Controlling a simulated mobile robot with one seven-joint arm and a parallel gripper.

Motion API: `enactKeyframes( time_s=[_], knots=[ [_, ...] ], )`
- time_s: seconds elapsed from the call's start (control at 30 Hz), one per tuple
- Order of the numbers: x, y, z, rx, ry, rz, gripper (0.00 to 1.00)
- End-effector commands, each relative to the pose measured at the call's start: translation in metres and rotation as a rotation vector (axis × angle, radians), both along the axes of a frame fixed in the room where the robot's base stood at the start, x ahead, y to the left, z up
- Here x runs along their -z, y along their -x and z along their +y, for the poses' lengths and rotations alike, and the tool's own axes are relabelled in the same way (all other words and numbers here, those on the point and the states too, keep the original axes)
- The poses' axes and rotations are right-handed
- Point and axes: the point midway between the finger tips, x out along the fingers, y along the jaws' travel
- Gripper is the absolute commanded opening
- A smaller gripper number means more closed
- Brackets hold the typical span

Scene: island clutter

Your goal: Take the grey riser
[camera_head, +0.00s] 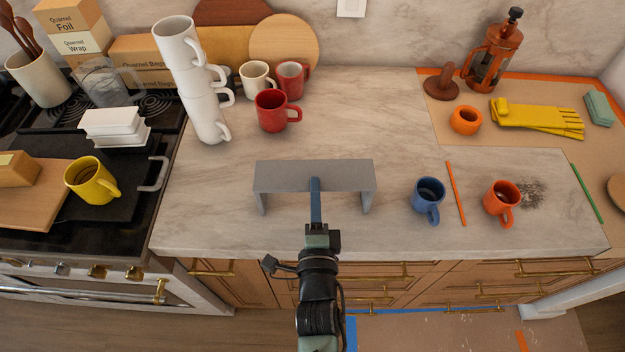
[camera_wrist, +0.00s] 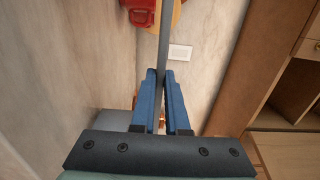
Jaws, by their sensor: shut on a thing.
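The grey riser (camera_head: 275,178), a flat plate with a leg at each end, is at the front middle of the marble counter, its top level. I cannot tell whether its legs touch the counter. My gripper (camera_head: 315,184) reaches in from the front, its blue fingers at the middle of the plate's front edge. In the wrist view my gripper (camera_wrist: 162,78) has its fingers close on both sides of the riser's thin grey plate (camera_wrist: 165,42), seen edge-on. The gripper is shut on the riser. The fingers hide a small part of the plate.
A stack of white mugs (camera_head: 207,115) stands behind left, near red mugs (camera_head: 270,112). A blue mug (camera_head: 427,200), an orange stick (camera_head: 456,194) and an orange mug (camera_head: 500,203) are to the right. The stove (camera_head: 60,240) is at the left. Counter behind the riser is clear.

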Motion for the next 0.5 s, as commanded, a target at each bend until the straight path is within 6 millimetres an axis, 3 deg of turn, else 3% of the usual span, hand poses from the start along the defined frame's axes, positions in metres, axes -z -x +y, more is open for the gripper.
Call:
enactKeyframes(
  time_s=[0.03,0.5],
  knots=[
    [-0.008,-0.001,0.0,-0.001,0.0,-0.008,0.0],
    [-0.03,-0.001,0.0,-0.001,0.0,-0.008,0.0]
  ],
)
